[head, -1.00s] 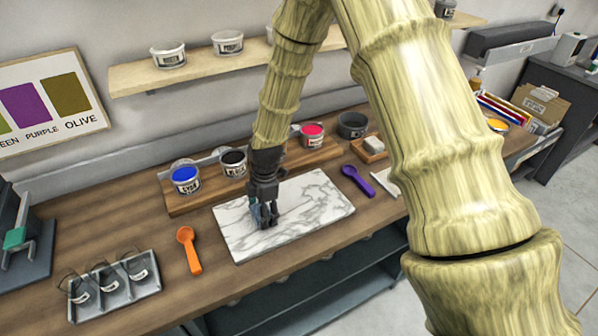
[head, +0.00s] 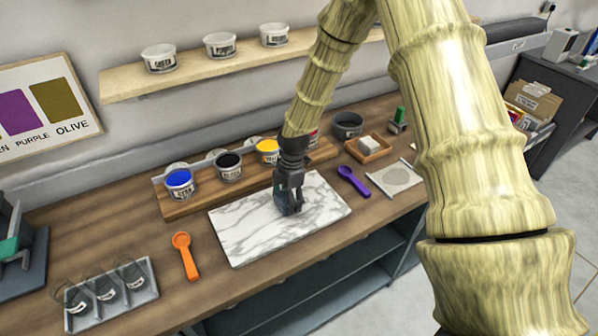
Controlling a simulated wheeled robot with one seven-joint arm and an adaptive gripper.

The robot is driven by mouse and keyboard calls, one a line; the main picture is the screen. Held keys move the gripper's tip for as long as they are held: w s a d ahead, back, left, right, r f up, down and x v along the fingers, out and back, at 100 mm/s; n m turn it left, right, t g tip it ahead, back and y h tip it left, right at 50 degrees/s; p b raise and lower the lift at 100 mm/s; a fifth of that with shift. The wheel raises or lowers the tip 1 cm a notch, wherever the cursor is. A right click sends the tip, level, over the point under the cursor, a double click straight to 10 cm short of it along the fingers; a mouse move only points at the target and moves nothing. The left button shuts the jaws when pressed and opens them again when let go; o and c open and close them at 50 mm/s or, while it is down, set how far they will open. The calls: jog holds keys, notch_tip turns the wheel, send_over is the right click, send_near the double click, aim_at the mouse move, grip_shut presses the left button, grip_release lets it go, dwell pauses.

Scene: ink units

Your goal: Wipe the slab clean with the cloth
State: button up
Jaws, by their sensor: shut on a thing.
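The slab (head: 245,228) is white marble with grey veins and lies flat on the wooden counter. My gripper (head: 289,208) points down over its right half, with the fingertips at or very near the surface. The gripper is shut on the cloth (head: 279,201), of which only a small dark blue-grey part shows beside the fingers. The rest of the cloth is hidden by the fingers. I see no clear ink smear on the open part of the slab; the patch under the gripper is hidden.
Blue (head: 180,183), black (head: 229,166) and yellow (head: 267,151) ink tubs stand on a wooden riser behind the slab. An orange scoop (head: 186,256) lies left, a purple scoop (head: 353,181) right. A divided tray (head: 111,294) sits front left. My arm hides part of the right side.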

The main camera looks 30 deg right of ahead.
aim_at(257, 218)
jog(key=d, duration=0.3)
jog(key=shift+w+d, duration=0.25)
jog(key=shift+w, duration=0.15)
jog(key=shift+d+f, duration=0.15)
jog(key=shift+d, duration=0.05)
jog(key=a, duration=1)
jog(key=shift+s+a, duration=0.2)
jog(key=shift+s, duration=0.05)
jog(key=a, duration=0.3)
jog(key=shift+s+a, duration=0.15)
jog(key=r+p, duration=0.1)
jog(key=r, duration=0.2)
jog(key=shift+a+p, duration=0.2)
jog(key=shift+p, duration=0.15)
jog(key=shift+r+p, duration=1.7)
jog(key=shift+r, duration=1.05)
jog(key=shift+d, duration=0.15)
